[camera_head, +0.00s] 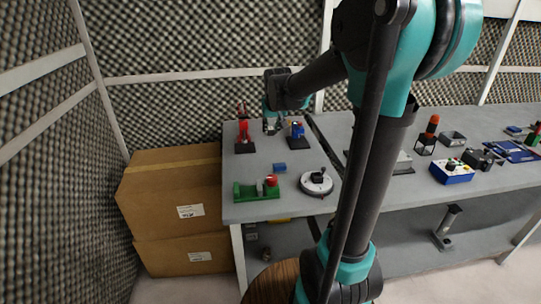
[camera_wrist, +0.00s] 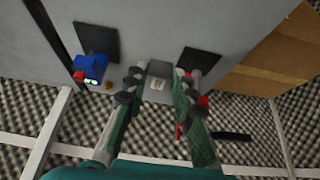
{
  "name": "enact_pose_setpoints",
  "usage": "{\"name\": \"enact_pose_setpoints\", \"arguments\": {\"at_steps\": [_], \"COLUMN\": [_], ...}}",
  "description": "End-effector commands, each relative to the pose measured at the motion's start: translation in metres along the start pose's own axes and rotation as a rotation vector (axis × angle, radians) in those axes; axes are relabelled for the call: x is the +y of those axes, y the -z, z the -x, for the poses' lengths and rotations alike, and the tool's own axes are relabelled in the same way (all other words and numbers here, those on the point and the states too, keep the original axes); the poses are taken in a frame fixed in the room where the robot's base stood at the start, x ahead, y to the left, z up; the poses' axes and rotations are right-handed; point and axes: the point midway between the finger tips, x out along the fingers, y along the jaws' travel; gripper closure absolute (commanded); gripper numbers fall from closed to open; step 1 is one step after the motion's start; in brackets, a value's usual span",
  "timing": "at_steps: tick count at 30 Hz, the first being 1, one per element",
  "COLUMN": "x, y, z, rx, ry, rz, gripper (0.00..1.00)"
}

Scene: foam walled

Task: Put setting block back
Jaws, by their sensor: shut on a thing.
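My gripper (camera_wrist: 161,80) is shut on a small grey block (camera_wrist: 158,84) with a pale label, seen between the fingertips in the wrist view. I take it to be the setting block. In the head view my gripper (camera_head: 272,122) is at the back of the left table, between a red device (camera_head: 244,130) and a blue device (camera_head: 297,129). The blue device also shows in the wrist view (camera_wrist: 92,67); the red one is partly hidden behind a finger there. I cannot tell whether the block touches the table.
Dark pads (camera_wrist: 97,42) (camera_wrist: 198,60) lie on either side. A small blue block (camera_head: 279,168), a green fixture (camera_head: 257,191) and a round dial (camera_head: 316,183) stand nearer the front. Cardboard boxes (camera_head: 170,200) stand left of the table. Foam walls (camera_head: 200,100) rise behind.

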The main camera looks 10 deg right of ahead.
Motion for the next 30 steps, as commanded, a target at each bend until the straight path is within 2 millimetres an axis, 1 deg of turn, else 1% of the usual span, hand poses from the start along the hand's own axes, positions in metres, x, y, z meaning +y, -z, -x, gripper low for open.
{"name": "enact_pose_setpoints", "arguments": {"at_steps": [1,3,6,9,12,17,21,24,30], "x": [0.000,0.000,0.000,0.000,0.000,0.000,0.000,0.000,0.000], "y": [-0.006,-0.013,-0.024,-0.032,-0.036,-0.042,-0.050,-0.055,-0.057], "z": [-0.011,-0.025,-0.043,-0.057,-0.066,-0.075,-0.091,-0.099,-0.101], "rx": [0.000,0.000,0.000,0.000,0.000,0.000,0.000,0.000,0.000], "ry": [0.000,0.000,0.000,0.000,0.000,0.000,0.000,0.000,0.000], "rz": [0.000,0.000,0.000,0.000,0.000,0.000,0.000,0.000,0.000], "gripper": [1.00,1.00,1.00,1.00,1.00,1.00,1.00,1.00,1.00]}}
